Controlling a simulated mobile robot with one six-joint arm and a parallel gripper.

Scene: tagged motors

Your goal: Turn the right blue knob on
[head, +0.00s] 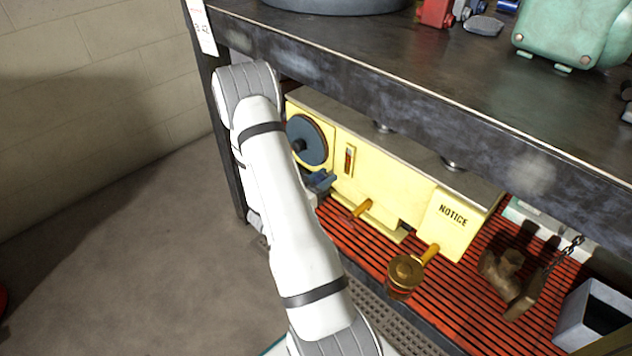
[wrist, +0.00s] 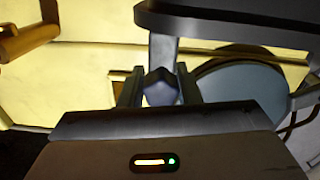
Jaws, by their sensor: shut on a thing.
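The yellow machine (head: 390,190) stands on the lower shelf. In the wrist view a small faceted blue-grey knob (wrist: 161,88) sits between the two fingers of my gripper (wrist: 160,92), which is shut on it. My arm hides most of the gripper in the head view. The knob's turn position cannot be read.
The thick shelf edge (head: 400,90) runs above the machine. A brass cup-like part (head: 405,272) sticks out at its front right. A brown fitting (head: 508,265) and a grey box (head: 592,310) stand on the red slatted mat (head: 440,315).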

